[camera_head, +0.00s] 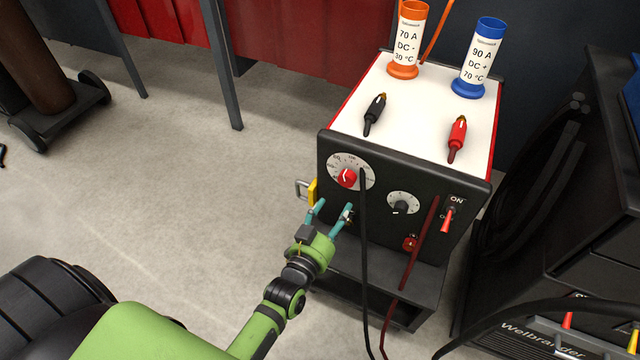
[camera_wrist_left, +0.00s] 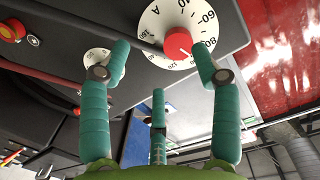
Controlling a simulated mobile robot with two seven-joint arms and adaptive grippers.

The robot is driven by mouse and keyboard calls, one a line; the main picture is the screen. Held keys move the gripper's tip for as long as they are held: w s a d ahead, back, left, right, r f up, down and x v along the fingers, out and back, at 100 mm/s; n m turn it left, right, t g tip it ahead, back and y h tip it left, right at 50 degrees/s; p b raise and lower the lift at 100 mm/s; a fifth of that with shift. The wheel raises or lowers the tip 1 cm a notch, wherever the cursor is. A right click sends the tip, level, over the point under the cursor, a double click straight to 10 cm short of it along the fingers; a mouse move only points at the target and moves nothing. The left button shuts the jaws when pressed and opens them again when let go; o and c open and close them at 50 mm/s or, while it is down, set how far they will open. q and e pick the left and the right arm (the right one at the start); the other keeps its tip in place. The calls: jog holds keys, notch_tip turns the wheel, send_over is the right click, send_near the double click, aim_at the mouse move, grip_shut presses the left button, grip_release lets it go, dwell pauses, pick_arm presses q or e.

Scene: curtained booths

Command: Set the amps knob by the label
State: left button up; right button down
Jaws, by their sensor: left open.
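The amps knob (camera_head: 347,179) is red with a white pointer mark, on a white numbered dial (camera_head: 366,160) at the upper left of the welder's black front panel. It also shows in the wrist view (camera_wrist_left: 177,43); the exact setting is unclear. My left gripper (camera_head: 333,210) is open and empty, just below the knob in the head view. In the wrist view its green fingers (camera_wrist_left: 160,55) are spread on both sides of the knob, apparently not gripping it. The orange tube's label (camera_head: 407,44) reads 70 A DC - 30 °C; the blue tube's label (camera_head: 480,62) reads 90 A DC + 70 °C.
A small black knob (camera_head: 402,207) and a red ON switch (camera_head: 448,221) sit right of the dial. A black cable (camera_head: 364,260) and a red cable (camera_head: 418,245) hang before the panel. Black (camera_head: 374,112) and red (camera_head: 457,139) plugs lie on top.

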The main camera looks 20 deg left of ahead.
aim_at(345, 182)
pick_arm(q)
jog(key=shift+t+y, duration=0.3)
jog(key=shift+t, duration=0.1)
jog(key=w, duration=0.2)
jog(key=w+r, duration=0.1)
jog(key=w, duration=0.2)
jog(key=w+r, duration=0.1)
jog(key=w, duration=0.1)
jog(key=shift+w+a+r+b, duration=0.15)
jog(key=shift+w+a+b, duration=0.1)
jog(key=shift+a+b, duration=0.1)
pick_arm(e)
jog(key=w, duration=0.2)
jog(key=shift+w+a+f+t, duration=0.1)
jog(key=shift+w+a+t, duration=0.1)
jog(key=shift+w+t, duration=0.1)
pick_arm(q)
jog(key=c, duration=1.1)
jog(key=shift+r+n+p, duration=0.1)
jog(key=shift+n+p, duration=0.3)
jog(key=shift+n, duration=0.1)
jog(key=shift+c, duration=0.2)
jog(key=o, duration=1.1)
jog(key=shift+c, duration=0.2)
jog(key=shift+o, duration=0.4)
pick_arm(e)
jog(key=shift+s+d, duration=0.1)
jog(key=shift+s, duration=0.8)
